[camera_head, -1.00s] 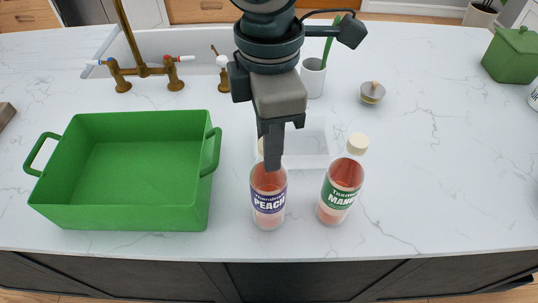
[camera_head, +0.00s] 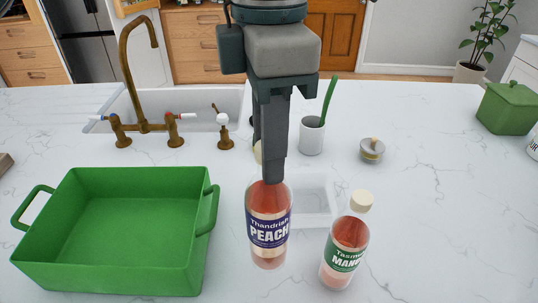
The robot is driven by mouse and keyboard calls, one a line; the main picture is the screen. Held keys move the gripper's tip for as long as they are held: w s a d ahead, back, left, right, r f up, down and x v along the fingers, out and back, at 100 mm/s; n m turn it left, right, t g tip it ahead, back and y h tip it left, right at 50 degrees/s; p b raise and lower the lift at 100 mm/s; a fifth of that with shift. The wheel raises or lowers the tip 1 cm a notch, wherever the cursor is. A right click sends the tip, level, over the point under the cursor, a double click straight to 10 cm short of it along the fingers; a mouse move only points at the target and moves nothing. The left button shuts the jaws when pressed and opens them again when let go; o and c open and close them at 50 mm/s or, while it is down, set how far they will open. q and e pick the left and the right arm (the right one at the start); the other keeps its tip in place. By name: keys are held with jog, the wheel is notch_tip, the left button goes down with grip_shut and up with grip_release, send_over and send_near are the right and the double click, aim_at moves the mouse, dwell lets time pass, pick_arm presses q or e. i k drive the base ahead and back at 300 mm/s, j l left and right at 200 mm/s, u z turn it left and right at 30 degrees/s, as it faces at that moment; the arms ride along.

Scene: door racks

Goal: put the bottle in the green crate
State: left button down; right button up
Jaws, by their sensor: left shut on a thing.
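The peach bottle (camera_head: 268,232), with pink contents and a purple label, is upright in my left gripper (camera_head: 270,180). The gripper is shut on its neck, and the fingers hide most of the cap. The bottle seems raised a little above the counter. The mango bottle (camera_head: 345,250), with a green label and cream cap, stands on the counter just right of it. The green crate (camera_head: 110,278) sits at the left with its handles at the sides, and it is empty. The held bottle is right of the crate, outside it. My right gripper is not in view.
Behind are a sink with a brass tap (camera_head: 140,90), a white cup (camera_head: 312,135) with a green-handled item, and a small lidded jar (camera_head: 372,149). A green lidded pot (camera_head: 508,108) stands far right. The white counter (camera_head: 450,220) is clear at right.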

aim_at(91, 238)
jog(key=k, duration=1)
